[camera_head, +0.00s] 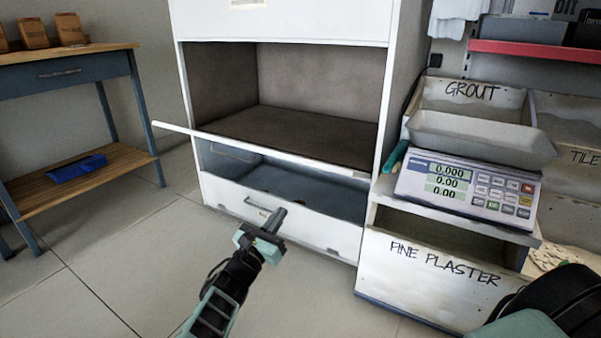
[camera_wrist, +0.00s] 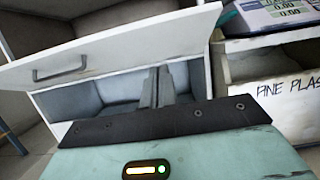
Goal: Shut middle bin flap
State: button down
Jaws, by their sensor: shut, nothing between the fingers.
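The middle bin flap (camera_head: 262,150) is open, swung out from the white cabinet and seen nearly edge-on in the head view. Its outer face with a bar handle shows as a tilted white panel (camera_wrist: 120,45) in the wrist view. The middle bin (camera_head: 315,135) behind it looks empty and dark brown inside. My gripper (camera_head: 280,214) is shut and empty, below the flap and in front of the lower bin. Its fingers (camera_wrist: 157,86) point towards the lower bin's opening, near the flap's lower edge; I cannot tell whether they touch anything.
The lower bin's front (camera_head: 300,228) has a handle and a bluish space above it. A shelf with a scale (camera_head: 465,188) stands close on the right, above a "fine plaster" bin (camera_head: 425,275). A wooden table (camera_head: 65,53) stands left. Floor between is clear.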

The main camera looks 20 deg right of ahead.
jog(key=b, duration=0.5)
send_near(307, 163)
jog(key=w+d+f, duration=0.3)
jog(key=d+f, duration=0.1)
jog(key=r, duration=0.1)
jog(key=r+b, duration=0.1)
jog(key=r, duration=0.1)
jog(key=d+r+b, duration=0.1)
jog(key=shift+w+d+r, duration=0.1)
jog(key=shift+w+r, duration=0.15)
jog(key=shift+w, duration=0.05)
jog(key=shift+r, duration=0.1)
